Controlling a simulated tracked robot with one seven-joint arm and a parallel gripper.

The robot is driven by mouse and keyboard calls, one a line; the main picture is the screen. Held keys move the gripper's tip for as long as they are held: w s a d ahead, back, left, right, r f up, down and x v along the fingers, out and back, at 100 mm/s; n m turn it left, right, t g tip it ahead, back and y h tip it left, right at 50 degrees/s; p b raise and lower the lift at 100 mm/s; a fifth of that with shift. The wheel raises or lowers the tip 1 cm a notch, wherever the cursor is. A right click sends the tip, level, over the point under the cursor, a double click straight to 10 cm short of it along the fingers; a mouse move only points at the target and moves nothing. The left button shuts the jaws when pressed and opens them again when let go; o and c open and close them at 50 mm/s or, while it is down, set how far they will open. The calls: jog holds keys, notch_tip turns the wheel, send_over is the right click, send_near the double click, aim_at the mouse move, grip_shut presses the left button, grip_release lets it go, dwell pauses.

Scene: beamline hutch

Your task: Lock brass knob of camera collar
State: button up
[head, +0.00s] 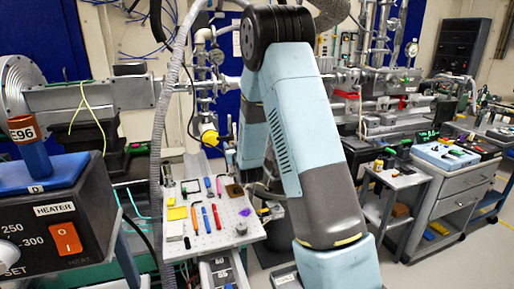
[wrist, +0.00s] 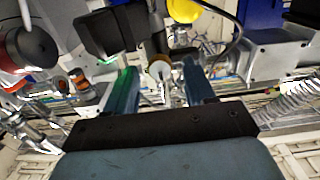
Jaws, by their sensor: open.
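In the wrist view, my gripper (wrist: 160,76) is open, with one blue-grey finger on each side. A small round brass-coloured knob (wrist: 159,69) shows in the gap between the fingers, with clear space on both sides. It sits at the lower end of a dark part (wrist: 157,42), which looks like the collar, next to a black box-shaped body (wrist: 112,33) that may be the camera. I cannot tell how far the knob is beyond the fingertips. In the head view my arm hides the gripper, and I cannot make out the knob or collar there.
In the wrist view, a yellow round part (wrist: 184,10) is above the knob, with a dark cable beside it. A grey metal housing (wrist: 262,55) is at right. In the head view, a tool board (head: 222,232) and a heater box (head: 60,225) stand left of my arm.

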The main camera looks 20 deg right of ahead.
jog(key=s, duration=1.3)
jog(key=s+r+g, duration=0.8)
jog(key=s+r, duration=0.4)
jog(key=s, duration=0.4)
jog(key=shift+a+r+y, duration=0.2)
jog(key=shift+a+y, duration=0.1)
jog(key=shift+a, duration=0.15)
jog(key=shift+s, duration=0.1)
dwell(0.5)
jog(key=s+r+g, duration=0.2)
jog(key=s, duration=0.6)
jog(key=s+r+g, duration=0.1)
jog(key=s+g, duration=0.1)
jog(key=s, duration=0.7)
jog(key=shift+s+r, duration=0.2)
jog(key=shift+r, duration=0.2)
